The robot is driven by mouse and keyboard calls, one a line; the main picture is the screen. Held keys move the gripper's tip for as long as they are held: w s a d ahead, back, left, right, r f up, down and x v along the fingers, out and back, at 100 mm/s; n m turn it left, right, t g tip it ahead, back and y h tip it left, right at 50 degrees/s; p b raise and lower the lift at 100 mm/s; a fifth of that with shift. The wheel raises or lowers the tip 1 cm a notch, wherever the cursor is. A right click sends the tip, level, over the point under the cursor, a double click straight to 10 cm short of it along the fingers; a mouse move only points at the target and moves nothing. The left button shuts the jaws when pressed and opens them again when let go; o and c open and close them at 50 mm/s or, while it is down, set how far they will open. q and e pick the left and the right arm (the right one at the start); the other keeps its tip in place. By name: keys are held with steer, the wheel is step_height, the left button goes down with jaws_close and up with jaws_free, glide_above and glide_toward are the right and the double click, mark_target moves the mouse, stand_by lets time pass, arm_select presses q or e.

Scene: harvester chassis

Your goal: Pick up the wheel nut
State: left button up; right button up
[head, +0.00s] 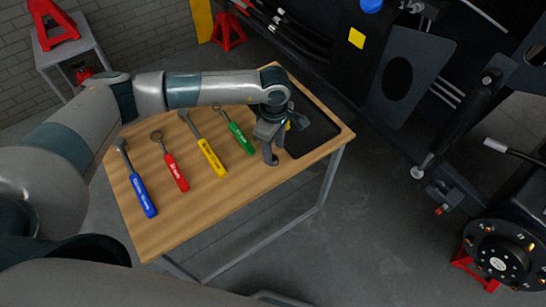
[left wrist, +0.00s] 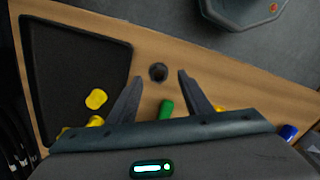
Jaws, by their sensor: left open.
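A small dark round piece, which looks like the wheel nut (left wrist: 158,72), stands on the bare wood of the table in the left wrist view. My left gripper (head: 276,150) is above the table near the black tray. In the left wrist view its two fingers are spread wide and empty, with the nut showing in line with the gap between their tips. I cannot tell how far above the nut the fingers are. In the head view the gripper and wrist hide the nut. My right gripper is not in view.
The wooden table (head: 225,205) holds blue (head: 142,195), red (head: 176,172), yellow (head: 212,158) and green (head: 240,138) handled wrenches. The black tray (head: 318,132) has yellow pieces (left wrist: 96,99) in it. The dark chassis with a wheel hub (head: 500,258) stands at the right.

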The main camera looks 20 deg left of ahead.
arm_select(q)
steer(key=f, duration=0.1)
steer(key=f+p, duration=0.1)
steer(key=f, duration=0.1)
steer(key=shift+w+a, duration=0.2)
steer(key=shift+f+p, duration=0.3)
steer(key=shift+f, duration=0.1)
jaws_close()
